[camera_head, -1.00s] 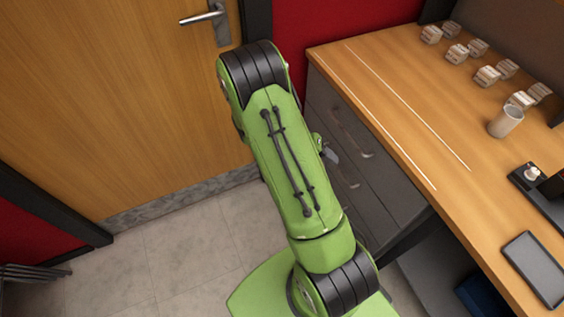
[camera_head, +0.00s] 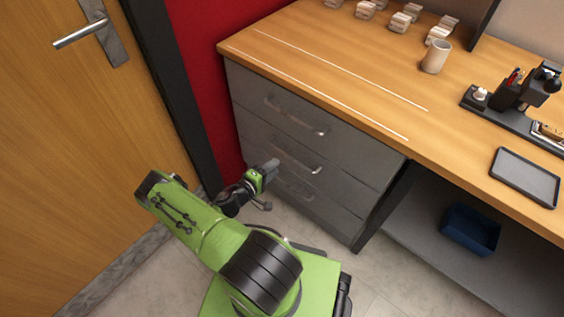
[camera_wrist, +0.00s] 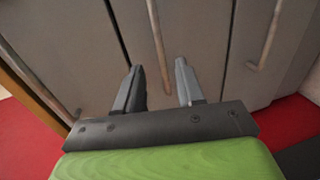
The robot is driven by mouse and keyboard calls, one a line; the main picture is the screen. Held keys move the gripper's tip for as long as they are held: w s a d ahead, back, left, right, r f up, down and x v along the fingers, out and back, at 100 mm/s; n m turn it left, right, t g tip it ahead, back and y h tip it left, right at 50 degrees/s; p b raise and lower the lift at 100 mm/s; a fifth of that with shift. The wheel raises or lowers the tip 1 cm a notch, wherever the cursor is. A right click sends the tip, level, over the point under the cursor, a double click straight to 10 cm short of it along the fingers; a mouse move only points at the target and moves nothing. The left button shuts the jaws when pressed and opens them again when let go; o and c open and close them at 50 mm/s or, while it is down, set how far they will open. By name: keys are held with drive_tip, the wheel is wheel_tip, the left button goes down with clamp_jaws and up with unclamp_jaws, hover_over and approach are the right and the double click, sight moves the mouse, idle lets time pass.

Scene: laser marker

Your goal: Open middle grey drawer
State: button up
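The grey drawer unit (camera_head: 243,92) stands under the left end of the desk, with three drawers stacked and all shut. The middle drawer (camera_head: 345,177) has a curved metal bar handle (camera_head: 316,169). My gripper (camera_head: 272,164) is in front of the drawer fronts, near the left part of the middle handle. In the wrist view my gripper (camera_wrist: 158,68) is open and empty. A bar handle (camera_wrist: 156,38) runs down the picture between its two fingertips, lined up with the gap. Whether the fingers reach around the bar is unclear.
The top handle (camera_head: 296,116) is above my gripper and the bottom handle (camera_head: 293,187) below. A wooden desk top (camera_head: 330,60) overhangs the drawers. A wooden door (camera_head: 60,150) is at the left. A blue bin (camera_head: 470,229) sits on the shelf at the right.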

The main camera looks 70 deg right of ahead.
drive_tip(key=b+x, duration=0.1)
drive_tip(key=x, duration=0.6)
drive_tip(key=shift+b, duration=0.3)
drive_tip(key=shift+a, duration=0.1)
clamp_jaws()
